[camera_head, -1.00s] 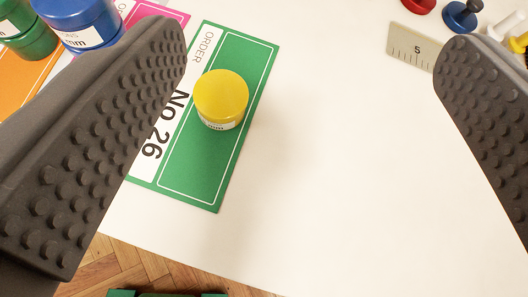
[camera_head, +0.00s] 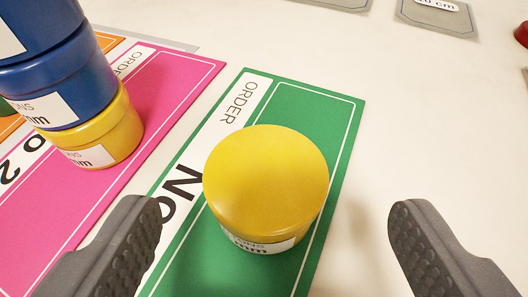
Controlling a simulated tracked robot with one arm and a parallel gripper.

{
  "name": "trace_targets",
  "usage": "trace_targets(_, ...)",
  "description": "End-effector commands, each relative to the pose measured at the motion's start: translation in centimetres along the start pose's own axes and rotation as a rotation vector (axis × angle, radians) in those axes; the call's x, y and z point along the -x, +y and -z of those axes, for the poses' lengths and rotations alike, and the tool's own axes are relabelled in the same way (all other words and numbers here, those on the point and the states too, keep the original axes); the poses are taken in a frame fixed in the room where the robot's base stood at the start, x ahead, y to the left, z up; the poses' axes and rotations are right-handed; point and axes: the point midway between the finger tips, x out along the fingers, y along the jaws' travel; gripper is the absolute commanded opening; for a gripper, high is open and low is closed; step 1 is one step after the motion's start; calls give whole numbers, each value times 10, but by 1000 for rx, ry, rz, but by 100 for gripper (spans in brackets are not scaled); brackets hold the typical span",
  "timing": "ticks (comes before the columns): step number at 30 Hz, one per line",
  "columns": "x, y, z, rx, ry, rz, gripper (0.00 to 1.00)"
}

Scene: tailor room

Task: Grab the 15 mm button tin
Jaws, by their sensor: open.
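A yellow button tin (camera_head: 265,180) stands upright on a green order card (camera_head: 318,120) near the middle. Its white label is low on the near side, and the size on it cannot be read. My gripper (camera_head: 278,212) is open, with one black studded finger left of this tin and the other to its right. Both fingers appear clear of it, with a wider gap on the right. At the left, a stack has a yellow tin (camera_head: 120,135) at the bottom and blue tins (camera_head: 75,75) above. Their labels show "mm", but the numbers are cut off or hidden.
The stack stands on a pink order card (camera_head: 175,85), left of the green one. An orange card (camera_head: 107,42) lies behind it. Grey size plates (camera_head: 437,14) lie at the far edge. The white table (camera_head: 430,110) is clear on the right.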

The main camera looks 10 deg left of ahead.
Motion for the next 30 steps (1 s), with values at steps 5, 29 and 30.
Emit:
trace_targets(5,-8,0,0,1,0,0,76)
trace_targets(29,-58,-5,-2,1,1,1,48)
trace_targets(30,-58,-5,-2,1,1,1,37)
